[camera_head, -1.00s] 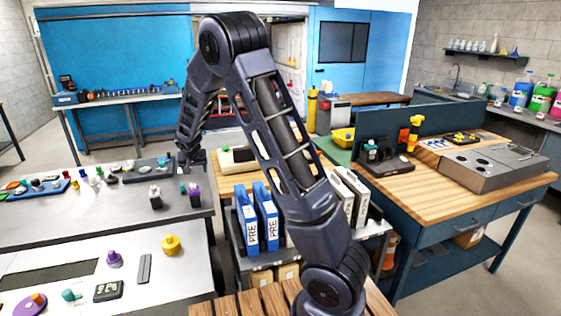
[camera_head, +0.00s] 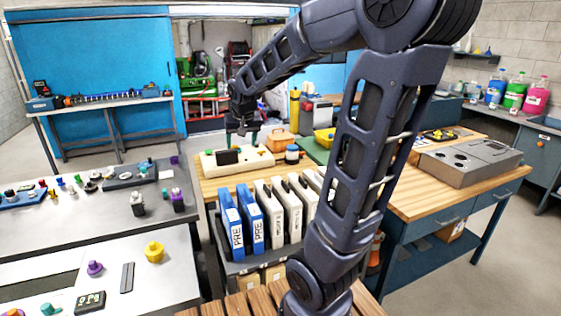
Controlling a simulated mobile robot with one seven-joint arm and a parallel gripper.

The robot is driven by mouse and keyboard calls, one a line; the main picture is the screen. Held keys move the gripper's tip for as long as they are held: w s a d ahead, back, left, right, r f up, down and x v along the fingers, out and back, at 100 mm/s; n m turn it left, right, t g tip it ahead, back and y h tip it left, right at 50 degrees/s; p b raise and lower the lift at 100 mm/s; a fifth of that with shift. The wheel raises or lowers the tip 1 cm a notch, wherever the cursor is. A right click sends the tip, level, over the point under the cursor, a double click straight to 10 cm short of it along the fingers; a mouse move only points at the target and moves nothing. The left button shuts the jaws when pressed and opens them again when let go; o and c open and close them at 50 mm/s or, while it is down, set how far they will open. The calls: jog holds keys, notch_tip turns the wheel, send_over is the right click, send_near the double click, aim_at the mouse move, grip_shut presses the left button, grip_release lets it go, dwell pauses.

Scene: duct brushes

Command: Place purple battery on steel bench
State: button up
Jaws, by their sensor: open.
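A dark battery with a purple top (camera_head: 178,200) stands upright on the grey steel bench (camera_head: 90,226) at the left, near the bench's right edge. A similar dark battery with a grey top (camera_head: 138,204) stands to its left. My gripper (camera_head: 242,137) is farther back and to the right, apart from the purple battery. It is open above a cream board (camera_head: 215,167) on a wooden bench. Its fingertips are small and partly blend with the dark and green items behind and below them.
Several small coloured parts (camera_head: 75,181) and a dark tray (camera_head: 130,178) lie on the steel bench. White and blue binders (camera_head: 252,222) stand in a rack at centre. My arm hides part of the right-hand wooden bench (camera_head: 425,195).

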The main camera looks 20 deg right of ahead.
jog(key=s+d, duration=0.2)
jog(key=s, duration=0.8)
jog(key=s+d+r, duration=0.1)
jog(key=s+d, duration=0.2)
jog(key=s, duration=0.8)
jog(key=shift+d+n, duration=0.25)
jog(key=shift+n, duration=0.15)
